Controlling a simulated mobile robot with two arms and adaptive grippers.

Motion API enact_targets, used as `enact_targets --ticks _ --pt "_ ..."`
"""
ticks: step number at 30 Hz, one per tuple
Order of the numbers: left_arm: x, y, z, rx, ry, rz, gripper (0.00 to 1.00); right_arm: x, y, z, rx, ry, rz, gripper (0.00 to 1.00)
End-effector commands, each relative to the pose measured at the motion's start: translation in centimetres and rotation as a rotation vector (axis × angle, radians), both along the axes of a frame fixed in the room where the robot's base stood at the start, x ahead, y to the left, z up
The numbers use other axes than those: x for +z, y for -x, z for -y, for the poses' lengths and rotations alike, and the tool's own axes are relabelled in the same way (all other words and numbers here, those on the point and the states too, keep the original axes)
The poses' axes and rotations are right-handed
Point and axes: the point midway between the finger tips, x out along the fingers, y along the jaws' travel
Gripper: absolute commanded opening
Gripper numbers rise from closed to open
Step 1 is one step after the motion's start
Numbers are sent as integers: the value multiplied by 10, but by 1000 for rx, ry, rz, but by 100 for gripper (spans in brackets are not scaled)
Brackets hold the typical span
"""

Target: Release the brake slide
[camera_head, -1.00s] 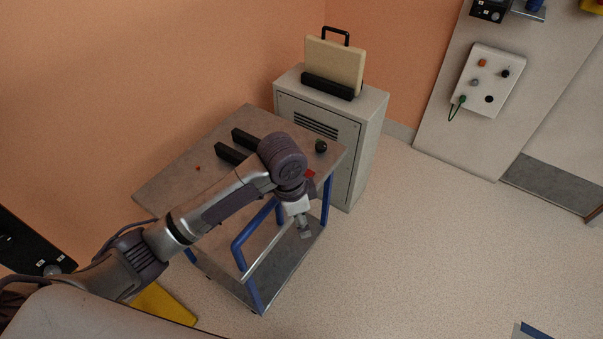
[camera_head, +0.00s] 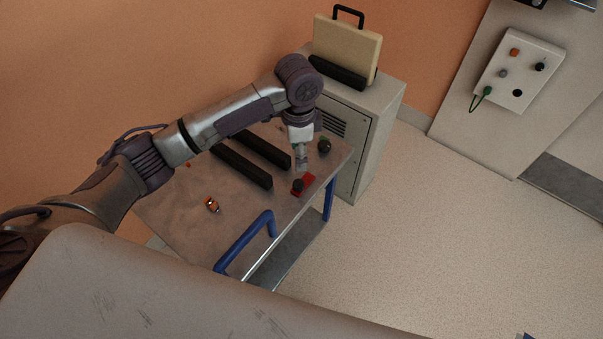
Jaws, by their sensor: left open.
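A small red piece with a black knob (camera_head: 306,184) sits near the right front edge of the trolley top; it looks like the brake slide. My left gripper (camera_head: 301,163) points down just above and behind it. The gripper is open, and a small gap seems to lie between its fingertips and the knob, though contact is hard to judge from this angle. My right gripper is out of view.
The grey trolley top (camera_head: 185,215) carries two black bars (camera_head: 242,167), a dark round knob (camera_head: 324,145) and a small orange item (camera_head: 212,205). A blue handle (camera_head: 245,242) rises at its front. A grey cabinet (camera_head: 375,125) holds a beige panel (camera_head: 345,48). The floor at right is clear.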

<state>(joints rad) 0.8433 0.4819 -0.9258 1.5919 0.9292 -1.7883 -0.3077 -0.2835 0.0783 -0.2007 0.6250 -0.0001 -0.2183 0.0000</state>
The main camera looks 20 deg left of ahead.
Motion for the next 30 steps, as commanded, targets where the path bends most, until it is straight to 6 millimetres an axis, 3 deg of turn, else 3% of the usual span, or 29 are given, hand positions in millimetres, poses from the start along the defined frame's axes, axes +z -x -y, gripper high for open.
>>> enact_targets --ticks 7,15,21,30 --pt "-54 1 0 1 -2 -3 57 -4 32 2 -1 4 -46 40" --pt "-103 1 0 1 -1 -2 57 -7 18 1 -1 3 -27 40" --pt "-119 1 0 -1 0 1 57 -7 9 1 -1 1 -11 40" --pt "-122 1 0 -1 0 1 57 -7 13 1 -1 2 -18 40"
